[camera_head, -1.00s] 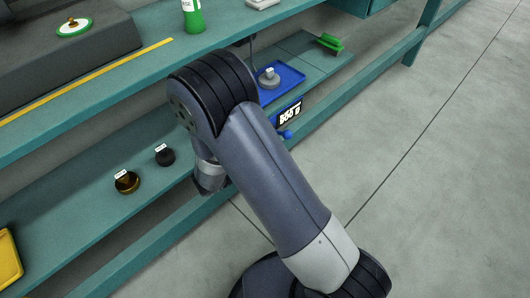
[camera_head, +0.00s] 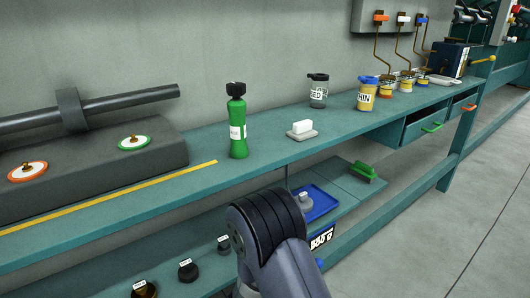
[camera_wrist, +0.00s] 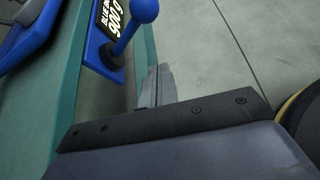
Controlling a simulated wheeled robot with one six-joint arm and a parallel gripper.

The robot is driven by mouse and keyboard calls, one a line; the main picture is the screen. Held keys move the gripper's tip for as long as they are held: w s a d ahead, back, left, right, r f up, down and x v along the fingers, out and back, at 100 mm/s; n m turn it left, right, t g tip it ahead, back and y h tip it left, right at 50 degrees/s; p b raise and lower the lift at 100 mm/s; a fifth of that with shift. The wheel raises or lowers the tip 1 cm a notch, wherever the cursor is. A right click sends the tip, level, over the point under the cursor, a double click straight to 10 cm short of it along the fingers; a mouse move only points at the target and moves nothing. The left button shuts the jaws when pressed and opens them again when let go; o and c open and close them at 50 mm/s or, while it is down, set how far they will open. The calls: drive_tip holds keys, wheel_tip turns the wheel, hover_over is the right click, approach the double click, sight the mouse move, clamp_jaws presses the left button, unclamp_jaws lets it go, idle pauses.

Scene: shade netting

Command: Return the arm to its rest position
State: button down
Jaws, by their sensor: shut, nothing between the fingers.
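My gripper (camera_wrist: 158,86) shows in the wrist view with its fingers together and nothing between them. It is over the floor gap just beside the lower shelf edge, to the right of and below the blue ball knob (camera_wrist: 145,10) in the picture. In the head view my arm (camera_head: 275,235) rises from the bottom centre, bent at a dark joint in front of the lower shelf. The gripper is hidden there.
The blue scale (camera_head: 318,203) with its display (camera_head: 321,237) and a weight (camera_head: 305,201) stands close by on the lower shelf. Dark knobs (camera_head: 188,270) are left. A green bottle (camera_head: 238,128) stands on the upper bench (camera_head: 265,150). Open floor (camera_head: 440,250) is at right.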

drive_tip(key=w+d+f+m+t+y+b, duration=0.2)
drive_tip(key=w+d+f+m+t+b, duration=0.1)
drive_tip(key=f+m+t+b, duration=0.2)
drive_tip(key=shift+w+d+f+m+b, duration=0.35)
drive_tip(key=shift+f+m+b, duration=0.15)
drive_tip(key=shift+m+b, duration=0.15)
idle(0.6)
idle(0.4)
